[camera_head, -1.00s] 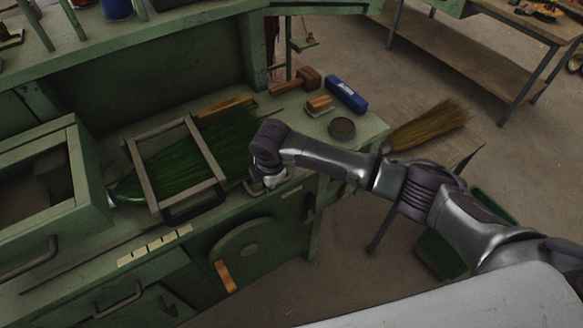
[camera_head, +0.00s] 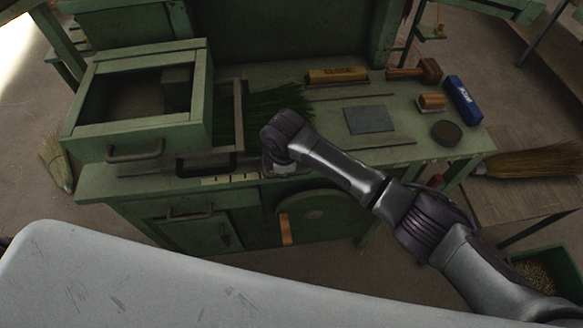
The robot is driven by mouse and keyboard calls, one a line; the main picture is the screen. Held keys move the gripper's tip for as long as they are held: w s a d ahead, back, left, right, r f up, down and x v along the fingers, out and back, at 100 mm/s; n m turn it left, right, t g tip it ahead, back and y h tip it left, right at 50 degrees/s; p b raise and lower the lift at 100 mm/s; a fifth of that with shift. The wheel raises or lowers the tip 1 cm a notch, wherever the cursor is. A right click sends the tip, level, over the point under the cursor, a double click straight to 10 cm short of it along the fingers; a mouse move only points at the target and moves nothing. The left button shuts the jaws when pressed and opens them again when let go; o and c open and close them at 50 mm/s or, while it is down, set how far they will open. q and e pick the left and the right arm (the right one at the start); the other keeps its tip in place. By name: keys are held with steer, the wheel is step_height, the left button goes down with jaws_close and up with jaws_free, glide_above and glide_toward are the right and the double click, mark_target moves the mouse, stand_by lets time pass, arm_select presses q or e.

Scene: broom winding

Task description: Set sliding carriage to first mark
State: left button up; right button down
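The sliding carriage is a grey frame. Its right bar (camera_head: 239,118) and black front handle (camera_head: 205,166) show beside the green box, which hides its left part. Green bristles (camera_head: 275,100) extend from it to the right. Several pale mark plates (camera_head: 230,180) sit on the bench's front edge. The black handle lies behind the left end of these plates. My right gripper (camera_head: 281,168) points down at the front edge, just right of the carriage and plates. Its fingers are small and partly hidden by the wrist, so their opening is unclear. My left gripper is out of view.
The open green box (camera_head: 140,135) stands on the left of the bench. A grey plate (camera_head: 369,120), wooden block (camera_head: 432,101), mallet (camera_head: 415,70), blue box (camera_head: 464,98) and dark round tin (camera_head: 446,132) lie right. A straw broom (camera_head: 530,160) is beyond the right end.

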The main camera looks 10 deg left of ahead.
steer(key=shift+d, duration=0.1)
steer(key=c, duration=1.1)
jaws_free()
steer(key=shift+c, duration=0.2)
step_height(320, 180, up, 12)
steer(key=s, duration=0.2)
steer(key=shift+d, duration=0.35)
steer(key=shift+s+f, duration=0.15)
